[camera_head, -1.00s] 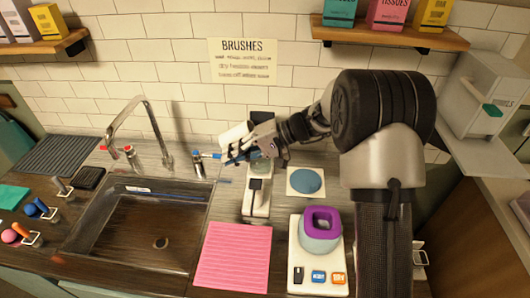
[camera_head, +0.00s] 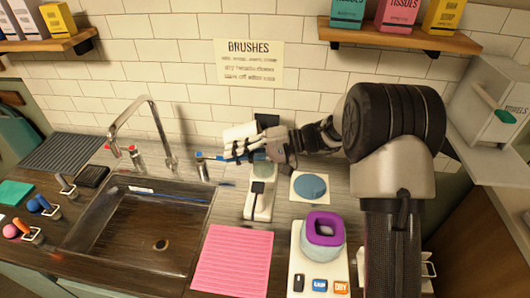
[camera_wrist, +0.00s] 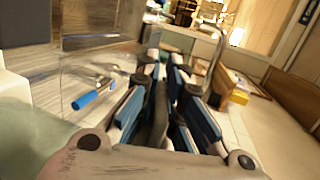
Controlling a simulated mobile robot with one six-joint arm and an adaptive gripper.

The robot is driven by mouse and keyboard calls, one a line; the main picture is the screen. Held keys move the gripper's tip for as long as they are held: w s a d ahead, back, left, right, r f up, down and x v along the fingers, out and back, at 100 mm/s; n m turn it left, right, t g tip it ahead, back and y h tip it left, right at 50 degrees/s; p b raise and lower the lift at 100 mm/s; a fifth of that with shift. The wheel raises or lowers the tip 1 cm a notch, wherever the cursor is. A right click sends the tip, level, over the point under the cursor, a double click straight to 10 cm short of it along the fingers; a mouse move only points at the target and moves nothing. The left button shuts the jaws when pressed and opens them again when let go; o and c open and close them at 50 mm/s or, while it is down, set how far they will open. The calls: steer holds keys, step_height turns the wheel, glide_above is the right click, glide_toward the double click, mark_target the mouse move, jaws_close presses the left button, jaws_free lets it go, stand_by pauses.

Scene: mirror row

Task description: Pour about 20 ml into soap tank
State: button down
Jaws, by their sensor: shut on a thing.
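My gripper (camera_head: 232,152) is above the counter, just right of the sink. It appears shut on a white container (camera_head: 240,131), whose shape is partly hidden by the fingers. A white dispenser-like device (camera_head: 260,200) stands below, with a pale green translucent part (camera_head: 262,168) at its top that may be the soap tank. The gripper is above and slightly left of it. In the wrist view the blue-padded fingers (camera_wrist: 160,95) show, with a pale green surface (camera_wrist: 35,130) close at left. No liquid stream can be made out.
The sink (camera_head: 140,225) and tap (camera_head: 150,110) are at left, with a small blue-topped fixture (camera_head: 203,168) near the gripper. A blue disc (camera_head: 310,186), a pink mat (camera_head: 232,262) and a white device with a purple ring (camera_head: 325,228) stand nearby. A shelf (camera_head: 400,35) hangs above.

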steer(key=shift+f+b, duration=0.2)
steer(key=shift+b, duration=0.2)
steer(key=shift+r, duration=0.25)
steer(key=shift+f+y, duration=0.2)
steer(key=shift+y, duration=0.2)
stand_by(1.2)
